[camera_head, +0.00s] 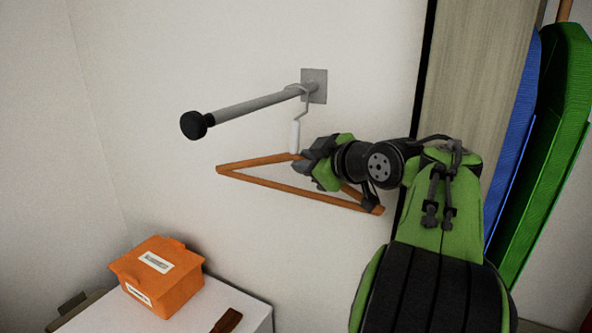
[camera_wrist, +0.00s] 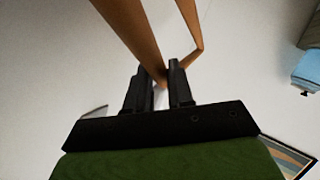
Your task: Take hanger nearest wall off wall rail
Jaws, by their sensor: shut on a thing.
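The hanger (camera_head: 258,161) is an orange-brown wooden triangle with a white sleeve below its metal hook. Its hook is over the grey wall rail (camera_head: 245,106), close to the square wall plate (camera_head: 314,86). The rail ends in a black knob (camera_head: 196,125) at the left. My gripper (camera_head: 306,160) is shut on the hanger near its top, just below the sleeve, from the right side. In the wrist view, the hanger's wooden bars (camera_wrist: 130,30) run up from my gripper's black fingertips (camera_wrist: 160,84). The exact contact is partly hidden by the fingers.
An orange box (camera_head: 158,277) with white labels sits on a white cabinet top (camera_head: 240,300) at the lower left. A dark brown item (camera_head: 228,320) lies beside it. Blue (camera_head: 515,145) and green (camera_head: 550,150) upright panels stand at the right. The space left of the knob is clear.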

